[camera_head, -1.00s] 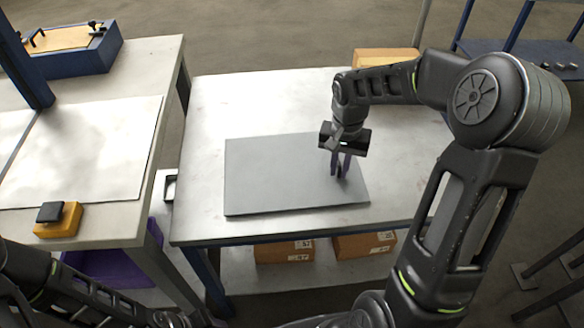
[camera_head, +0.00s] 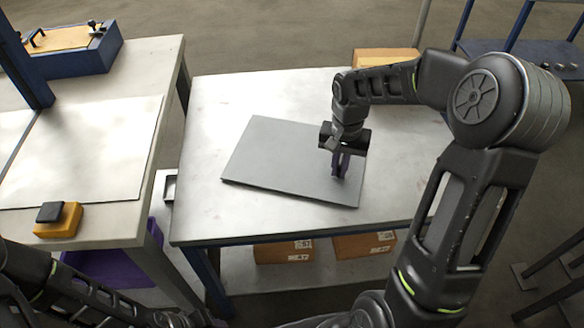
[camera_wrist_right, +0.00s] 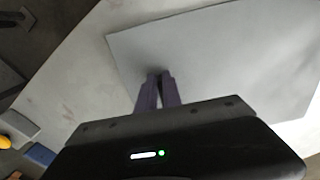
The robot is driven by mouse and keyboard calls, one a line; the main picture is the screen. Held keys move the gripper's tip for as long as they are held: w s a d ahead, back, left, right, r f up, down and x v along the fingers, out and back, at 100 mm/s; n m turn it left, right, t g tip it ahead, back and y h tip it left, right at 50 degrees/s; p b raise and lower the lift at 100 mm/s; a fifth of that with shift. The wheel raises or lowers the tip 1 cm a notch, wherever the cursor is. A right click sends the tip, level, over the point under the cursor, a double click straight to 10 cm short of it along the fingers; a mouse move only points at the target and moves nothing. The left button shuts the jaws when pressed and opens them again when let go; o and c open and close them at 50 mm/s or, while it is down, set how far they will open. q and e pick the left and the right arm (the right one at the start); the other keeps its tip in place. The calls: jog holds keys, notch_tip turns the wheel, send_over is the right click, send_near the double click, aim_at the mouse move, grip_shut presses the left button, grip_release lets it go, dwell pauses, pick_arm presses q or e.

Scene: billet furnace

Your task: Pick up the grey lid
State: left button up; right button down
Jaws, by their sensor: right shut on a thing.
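The grey lid (camera_head: 280,153) is a flat rectangular plate over the metal-topped table in the head view, turned at an angle to the table's edges. Its pale surface also fills much of the right wrist view (camera_wrist_right: 225,55). My right gripper (camera_head: 340,174) points down at the lid's right part, its purple fingers close together and shut on the lid. The fingertips also show in the right wrist view (camera_wrist_right: 160,76); the exact part they grip is hidden. I cannot tell whether the lid is clear of the tabletop. My left gripper is out of view.
The table (camera_head: 210,215) has bare room around the lid. A left bench holds a yellow box with a black top (camera_head: 58,219) and a blue fixture (camera_head: 70,50). Cardboard boxes (camera_head: 364,246) sit on the shelf below. Another box (camera_head: 386,57) is behind the table.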

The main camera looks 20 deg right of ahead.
notch_tip(320, 180, up, 10)
dwell(0.7)
dwell(0.4)
